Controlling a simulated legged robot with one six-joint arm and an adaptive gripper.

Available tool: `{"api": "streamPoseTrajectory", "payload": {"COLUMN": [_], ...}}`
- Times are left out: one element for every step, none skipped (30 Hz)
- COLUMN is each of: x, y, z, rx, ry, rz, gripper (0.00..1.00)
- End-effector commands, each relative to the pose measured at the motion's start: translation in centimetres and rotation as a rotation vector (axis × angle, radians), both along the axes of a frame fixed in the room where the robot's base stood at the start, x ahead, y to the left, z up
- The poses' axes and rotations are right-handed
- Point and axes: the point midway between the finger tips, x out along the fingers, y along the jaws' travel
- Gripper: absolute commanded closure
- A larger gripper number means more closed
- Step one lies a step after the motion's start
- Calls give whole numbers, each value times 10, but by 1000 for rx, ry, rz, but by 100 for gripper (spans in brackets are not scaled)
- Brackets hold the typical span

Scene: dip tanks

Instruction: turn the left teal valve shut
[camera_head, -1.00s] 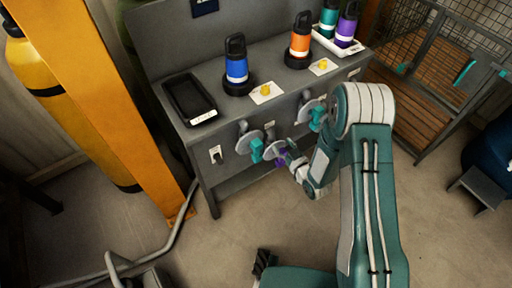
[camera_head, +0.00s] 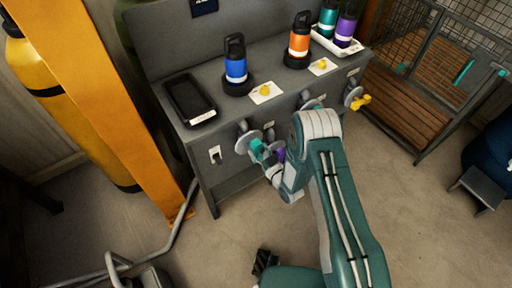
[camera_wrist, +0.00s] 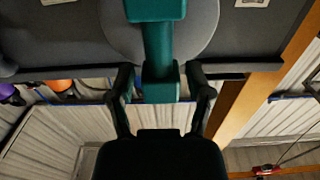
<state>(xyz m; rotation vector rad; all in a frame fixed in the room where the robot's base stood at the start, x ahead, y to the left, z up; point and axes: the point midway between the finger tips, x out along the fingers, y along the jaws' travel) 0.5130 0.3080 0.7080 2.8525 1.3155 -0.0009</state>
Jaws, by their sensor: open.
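The left teal valve (camera_head: 256,148) is on the front of the grey bench, at its left, with a round grey disc (camera_head: 243,141) behind its handle. In the wrist view its teal handle (camera_wrist: 160,45) stands in front of the disc (camera_wrist: 203,25). My gripper (camera_wrist: 160,78) is open, with one dark finger on each side of the handle's near end. Whether either finger touches it cannot be told. In the head view my gripper (camera_head: 267,163) is at the valve, and my arm partly hides it.
A yellow valve (camera_head: 358,101) is farther right. The bench top (camera_head: 215,85) holds a black tray (camera_head: 188,96) and several bottles. An orange post (camera_head: 110,110) stands left of the bench.

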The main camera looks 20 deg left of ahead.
Motion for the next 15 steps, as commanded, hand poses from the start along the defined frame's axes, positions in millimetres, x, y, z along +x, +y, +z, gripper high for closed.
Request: {"api": "streamPoseTrajectory", "payload": {"x": [3, 5, 7, 9, 10, 10, 11, 11, 11, 11, 11, 11, 11, 11, 11], "y": [5, 7, 10, 11, 12, 13, 13, 13, 13, 13, 13, 13, 13, 13, 13], "z": [0, 0, 0, 0, 0, 0, 0, 0, 0, 0, 0, 0, 0, 0, 0], "rx": [-1, 0, 0, -1, -1, -1, -1, -1, -1, -1, -1, -1, -1, -1, -1], "ry": [-1, -1, -1, -1, 1, 1, 1, 1, 1, 1, 1, 1, 1, 1, 1], "rz": [2, 2, 2, 1, 1, 0, 0, 0, 0, 0, 0, 0, 0, 0, 0], "gripper": [34, 34, 34, 34, 34, 34, 34, 34, 34, 34, 34, 34, 34, 39, 57]}}
